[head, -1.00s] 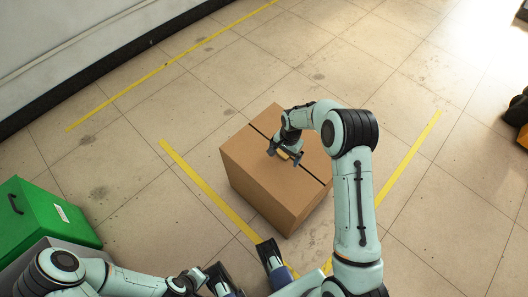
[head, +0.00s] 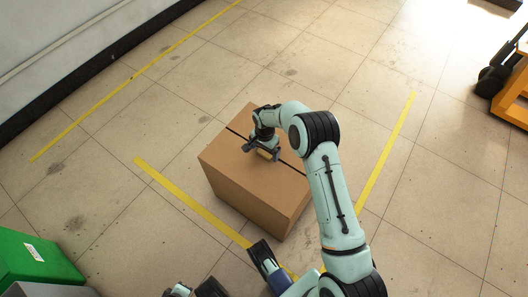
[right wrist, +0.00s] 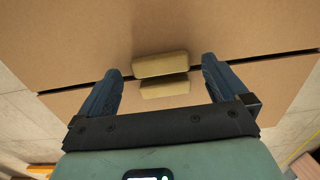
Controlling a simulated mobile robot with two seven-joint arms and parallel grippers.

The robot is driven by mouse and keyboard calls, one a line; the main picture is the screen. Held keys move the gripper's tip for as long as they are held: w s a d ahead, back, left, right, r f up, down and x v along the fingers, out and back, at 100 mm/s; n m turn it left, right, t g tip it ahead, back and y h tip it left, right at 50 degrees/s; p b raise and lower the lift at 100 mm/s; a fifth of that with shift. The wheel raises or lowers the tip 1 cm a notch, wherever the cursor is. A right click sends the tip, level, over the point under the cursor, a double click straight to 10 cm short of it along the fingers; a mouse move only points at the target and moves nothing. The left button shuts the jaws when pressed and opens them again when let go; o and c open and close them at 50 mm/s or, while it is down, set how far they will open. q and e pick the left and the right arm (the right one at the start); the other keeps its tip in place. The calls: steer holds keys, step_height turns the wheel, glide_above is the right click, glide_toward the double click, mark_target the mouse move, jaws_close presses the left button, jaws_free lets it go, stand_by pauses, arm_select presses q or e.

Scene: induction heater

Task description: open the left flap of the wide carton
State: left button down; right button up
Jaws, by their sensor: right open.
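The wide carton (head: 248,183) stands on the floor in the head view, its top closed. A dark seam runs between its two top flaps; the left flap (head: 228,155) lies flat on the near left side of it. My right gripper (head: 262,151) is over the seam, pointing down, open. In the right wrist view, its fingers (right wrist: 162,88) stand either side of two small brass-coloured tabs (right wrist: 160,65), one each side of the seam. Neither finger visibly grips them; finger contact with the carton cannot be told. Only a bit of my left arm shows at the bottom edge.
Yellow floor lines (head: 192,203) run around the carton. A green box (head: 35,262) is at the lower left. An orange wheeled cart (head: 512,92) is at the upper right. The floor behind the carton is clear.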

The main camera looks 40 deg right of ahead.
steer(key=shift+f, duration=0.7)
